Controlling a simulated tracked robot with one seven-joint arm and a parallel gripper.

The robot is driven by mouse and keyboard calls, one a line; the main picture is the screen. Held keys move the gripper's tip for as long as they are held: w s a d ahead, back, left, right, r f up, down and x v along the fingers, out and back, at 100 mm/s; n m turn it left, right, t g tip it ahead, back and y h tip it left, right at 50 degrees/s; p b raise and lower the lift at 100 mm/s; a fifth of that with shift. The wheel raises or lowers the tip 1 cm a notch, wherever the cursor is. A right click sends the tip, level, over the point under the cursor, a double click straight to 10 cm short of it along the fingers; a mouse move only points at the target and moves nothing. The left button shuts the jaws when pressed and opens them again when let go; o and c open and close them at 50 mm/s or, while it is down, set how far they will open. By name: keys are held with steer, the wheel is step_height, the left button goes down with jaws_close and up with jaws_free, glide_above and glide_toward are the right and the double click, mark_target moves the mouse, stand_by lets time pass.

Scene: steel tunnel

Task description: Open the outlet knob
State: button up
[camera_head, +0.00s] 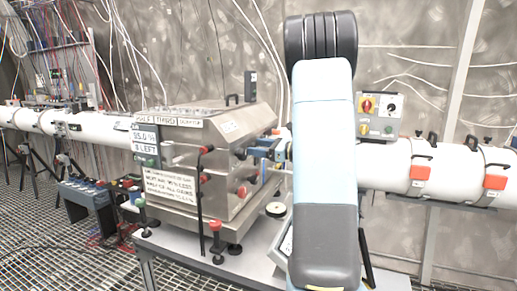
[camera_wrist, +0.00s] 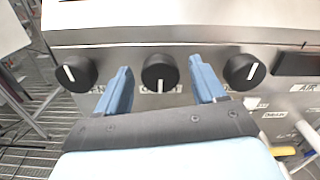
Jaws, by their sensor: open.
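Three round black knobs with white pointer lines sit in a row on a steel panel (camera_wrist: 215,35) in the wrist view. The middle knob (camera_wrist: 160,72) has its line pointing down, and the label under it is partly covered and too blurred to read surely. My gripper (camera_wrist: 159,66) is open, with one blue finger on each side of this middle knob and visible gaps to it. The left knob (camera_wrist: 75,73) and right knob (camera_wrist: 244,71) lie outside the fingers.
A steel chamber (camera_head: 225,150) with signs and small knobs stands on a table left of my arm. A white beam pipe (camera_head: 390,176) runs behind. A grey control box (camera_head: 380,115) with yellow buttons is at right. A dark slot (camera_wrist: 296,63) lies right of the knobs.

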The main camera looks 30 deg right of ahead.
steer(key=shift+c, duration=0.4)
steer(key=c, duration=1)
steer(key=shift+m, duration=2)
steer(key=o, duration=1.1)
steer(key=shift+w, duration=0.1)
steer(key=shift+d, duration=0.1)
steer(key=v, duration=1.3)
steer(key=shift+s+d+f, duration=0.1)
steer(key=shift+s+d, duration=0.1)
steer(key=shift+s, duration=0.1)
